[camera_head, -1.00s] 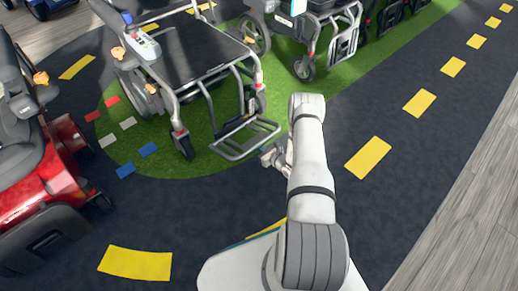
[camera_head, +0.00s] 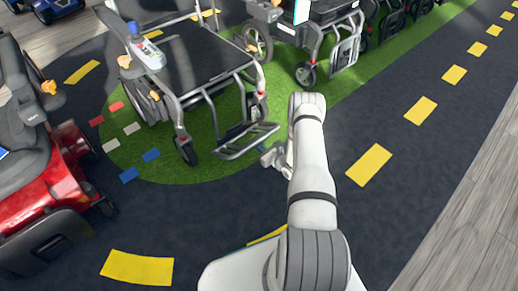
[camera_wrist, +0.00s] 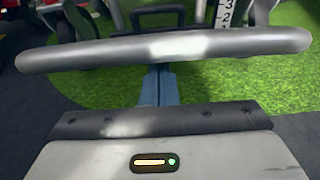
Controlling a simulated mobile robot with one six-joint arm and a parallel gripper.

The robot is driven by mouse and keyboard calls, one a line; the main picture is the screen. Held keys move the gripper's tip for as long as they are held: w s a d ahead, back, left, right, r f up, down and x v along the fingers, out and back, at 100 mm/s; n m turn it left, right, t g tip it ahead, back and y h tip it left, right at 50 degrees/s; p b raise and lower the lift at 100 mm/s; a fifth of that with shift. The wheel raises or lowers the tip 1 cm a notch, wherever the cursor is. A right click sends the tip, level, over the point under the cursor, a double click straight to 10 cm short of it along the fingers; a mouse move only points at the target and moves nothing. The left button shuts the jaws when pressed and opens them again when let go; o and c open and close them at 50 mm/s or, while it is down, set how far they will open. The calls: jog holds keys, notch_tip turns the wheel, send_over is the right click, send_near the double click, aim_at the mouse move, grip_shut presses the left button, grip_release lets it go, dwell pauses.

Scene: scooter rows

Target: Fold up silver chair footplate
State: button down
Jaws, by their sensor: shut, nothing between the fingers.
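The silver chair (camera_head: 190,55) has a black seat and stands on the green patch. Its footplate (camera_head: 245,143), a silver tube loop, juts out low at the front and looks tilted slightly upward. My gripper (camera_head: 263,151) is at the footplate's front right edge. In the wrist view the footplate's thick grey tube (camera_wrist: 100,52) crosses the picture from side to side. My blue fingers (camera_wrist: 160,87) are shut with nothing between them and pass behind this tube, which hides their tips. I cannot tell whether they touch it.
A red scooter (camera_head: 60,185) stands at the left. A second silver chair (camera_head: 320,35) with a raised footplate (camera_head: 346,45) stands behind. The dark floor with yellow dashes (camera_head: 369,165) is clear to the right.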

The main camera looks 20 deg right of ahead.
aim_at(259, 142)
jog(key=shift+w+r, duration=0.1)
jog(key=shift+r, duration=0.05)
jog(key=shift+w+a+r+p, duration=0.25)
jog(key=shift+w+r, duration=0.2)
jog(key=shift+r, duration=0.3)
jog(key=shift+w+a+r+p, duration=0.1)
jog(key=shift+w+r+p, duration=0.25)
jog(key=shift+r, duration=0.35)
jog(key=shift+w, duration=0.1)
jog(key=shift+r, duration=0.1)
jog(key=shift+w+a+r, duration=0.25)
jog(key=shift+w+r, duration=0.4)
jog(key=shift+r, duration=0.05)
jog(key=shift+w+a+r, duration=0.25)
jog(key=shift+w+r, duration=0.4)
jog(key=shift+r, duration=0.05)
